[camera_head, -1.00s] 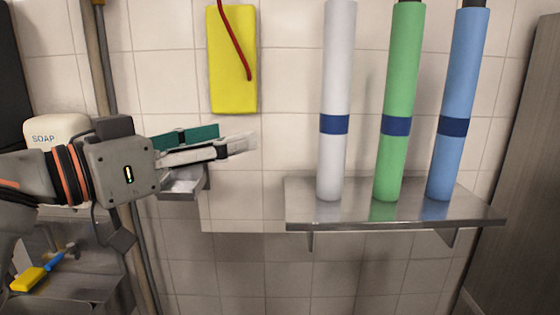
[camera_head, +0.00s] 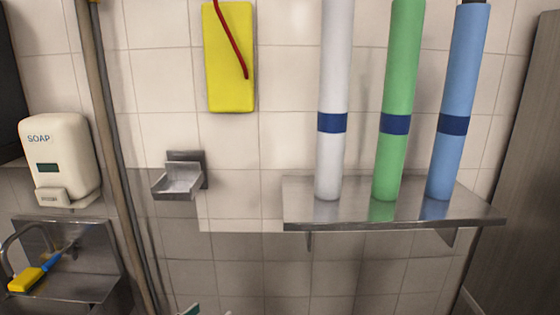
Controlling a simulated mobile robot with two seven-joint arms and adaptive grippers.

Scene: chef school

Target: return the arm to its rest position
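My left arm no longer shows across the wall. Only a small green and pale tip (camera_head: 193,309) pokes in at the bottom edge of the head view, left of the middle. It looks like the end of my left gripper, but too little shows to tell whether it is open, shut or holding anything. My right gripper is not in view.
A soap dispenser (camera_head: 60,160) hangs at the left above a steel sink (camera_head: 95,290) with a yellow and blue brush (camera_head: 27,279). An empty small steel holder (camera_head: 178,182), a yellow board (camera_head: 229,60) and a steel shelf (camera_head: 295,212) with white, green and blue tubes are on the wall. Poles stand at the left.

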